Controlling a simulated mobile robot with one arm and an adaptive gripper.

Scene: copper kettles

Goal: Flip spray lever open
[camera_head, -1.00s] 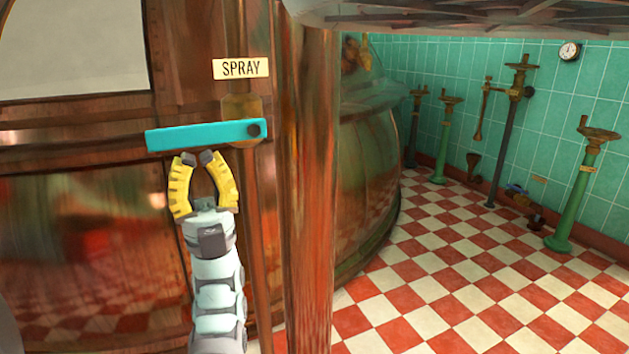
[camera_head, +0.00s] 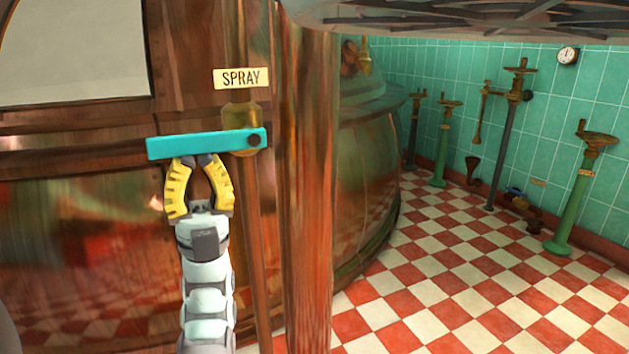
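The spray lever is a flat turquoise bar (camera_head: 200,144) in the head view, lying almost level and pointing left from its dark pivot at the right end. A brass valve body (camera_head: 241,118) shows behind the pivot, below a cream label reading SPRAY (camera_head: 241,78). My gripper (camera_head: 197,161) with yellow fingers is directly below the bar, left of the pivot. The fingers are bowed apart with a small gap between the tips. The tips reach the bar's lower edge in the picture; I cannot tell whether they touch it. Nothing shows between the fingers.
A copper pipe (camera_head: 309,200) stands upright to the right of the lever. The copper kettle wall (camera_head: 80,220) is behind my gripper. Green valve stands (camera_head: 575,200) are far off by the tiled wall. The checkered floor (camera_head: 450,270) between is clear.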

